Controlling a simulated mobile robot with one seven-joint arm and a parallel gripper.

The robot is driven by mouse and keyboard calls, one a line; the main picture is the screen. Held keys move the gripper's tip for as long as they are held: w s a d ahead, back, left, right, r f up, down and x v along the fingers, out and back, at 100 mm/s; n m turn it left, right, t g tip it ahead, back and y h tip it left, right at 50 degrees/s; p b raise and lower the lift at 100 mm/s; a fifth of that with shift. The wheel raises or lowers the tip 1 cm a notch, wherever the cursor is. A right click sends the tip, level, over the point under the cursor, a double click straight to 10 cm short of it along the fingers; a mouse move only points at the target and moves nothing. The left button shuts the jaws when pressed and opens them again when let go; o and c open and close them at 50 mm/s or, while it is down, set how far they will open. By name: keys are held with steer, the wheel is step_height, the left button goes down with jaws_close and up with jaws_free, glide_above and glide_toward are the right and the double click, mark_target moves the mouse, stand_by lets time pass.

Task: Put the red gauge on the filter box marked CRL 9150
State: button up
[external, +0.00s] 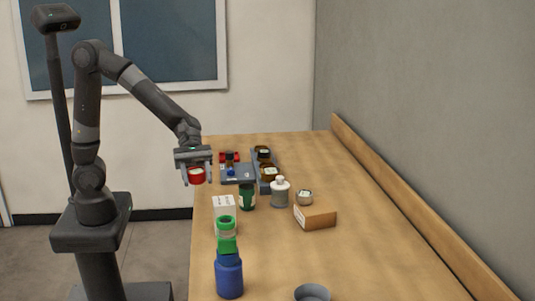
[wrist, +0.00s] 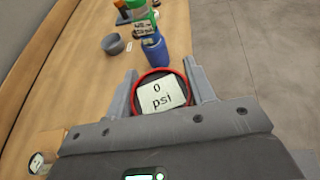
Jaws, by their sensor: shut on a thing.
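The red gauge (external: 197,175) is held in my gripper (external: 196,178), above the table's left edge. In the wrist view the gauge (wrist: 160,93) shows its face, reading "0 psi", between the two fingers. My gripper is shut on it, with the fingers on either side of its rim. A white box (external: 224,203) stands upright on the table, nearer the camera than the gripper. A brown box (external: 316,218) lies flat farther right. I cannot read CRL 9150 on either box, so I cannot tell which is the filter box.
A green jar (external: 248,197), white bottle (external: 280,193) and small jar (external: 304,197) stand nearby. A grey bowl (external: 312,293) is at the front. The table's right side is clear.

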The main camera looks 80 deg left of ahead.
glide_above(225, 203)
step_height(225, 203, down, 6)
steer(key=shift+s+r, duration=0.1)
steer(key=shift+r, duration=0.15)
steer(key=shift+f, duration=2)
steer(key=shift+f, duration=0.15)
steer(key=o, duration=1.1)
steer(key=shift+c, duration=0.2)
